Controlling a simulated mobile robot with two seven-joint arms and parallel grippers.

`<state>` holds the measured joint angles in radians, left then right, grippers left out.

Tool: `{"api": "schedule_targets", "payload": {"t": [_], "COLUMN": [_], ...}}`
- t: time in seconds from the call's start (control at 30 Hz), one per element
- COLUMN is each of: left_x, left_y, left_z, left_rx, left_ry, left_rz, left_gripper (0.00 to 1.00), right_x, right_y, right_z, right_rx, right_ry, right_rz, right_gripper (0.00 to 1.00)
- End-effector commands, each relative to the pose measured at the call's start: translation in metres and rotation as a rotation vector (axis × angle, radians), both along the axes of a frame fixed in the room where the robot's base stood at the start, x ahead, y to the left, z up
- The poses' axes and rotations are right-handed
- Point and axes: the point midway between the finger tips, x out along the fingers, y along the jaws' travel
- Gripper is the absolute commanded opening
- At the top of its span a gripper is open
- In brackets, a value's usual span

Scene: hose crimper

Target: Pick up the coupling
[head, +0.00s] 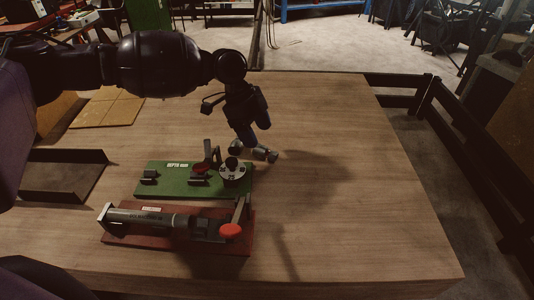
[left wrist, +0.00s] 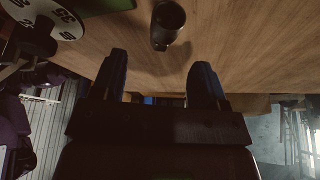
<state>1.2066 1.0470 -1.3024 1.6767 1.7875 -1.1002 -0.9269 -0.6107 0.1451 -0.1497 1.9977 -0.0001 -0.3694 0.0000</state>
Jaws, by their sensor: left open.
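The coupling (head: 262,154) is a small dark metal cylinder on the wooden table, just right of the green board's far corner. In the left wrist view the coupling (left wrist: 167,24) lies past the fingertips, roughly in line with the gap between them. My left gripper (head: 248,137) reaches down from above, just behind and left of the coupling. Its two fingers are apart with nothing between them, as the left wrist view shows (left wrist: 158,60). My right gripper is not in view.
A green board (head: 150,191) carries small fixtures and a round numbered dial (head: 233,173), close to the coupling. In front, a red board (head: 165,239) holds a grey cylinder device with a red knob (head: 230,230). An open dark tray (head: 56,183) lies left. The table's right side is clear.

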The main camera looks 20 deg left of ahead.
Motion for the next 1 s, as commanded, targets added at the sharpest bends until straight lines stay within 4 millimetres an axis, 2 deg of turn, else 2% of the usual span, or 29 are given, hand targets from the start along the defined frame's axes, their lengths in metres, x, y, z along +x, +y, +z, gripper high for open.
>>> {"api": "schedule_targets", "payload": {"t": [0.23,0.5,0.6,0.87,1.0], "left_x": [0.000,0.001,0.001,0.001,0.001], "left_y": [-0.005,-0.017,-0.020,-0.020,-0.020], "left_z": [-0.015,-0.048,-0.055,-0.058,-0.058], "left_rx": [0.001,0.001,0.000,0.000,0.000], "left_ry": [0.001,0.001,0.000,0.000,0.001], "left_rz": [0.000,0.000,0.001,0.002,0.002], "left_gripper": [0.67,0.67,0.67,0.67,0.49], "right_x": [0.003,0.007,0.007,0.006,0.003], "right_y": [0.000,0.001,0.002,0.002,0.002], "right_z": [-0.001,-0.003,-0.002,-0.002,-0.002], "right_rx": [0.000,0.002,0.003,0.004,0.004], "right_ry": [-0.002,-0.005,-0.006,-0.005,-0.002], "right_rz": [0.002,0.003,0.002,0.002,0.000], "right_gripper": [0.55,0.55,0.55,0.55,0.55]}}
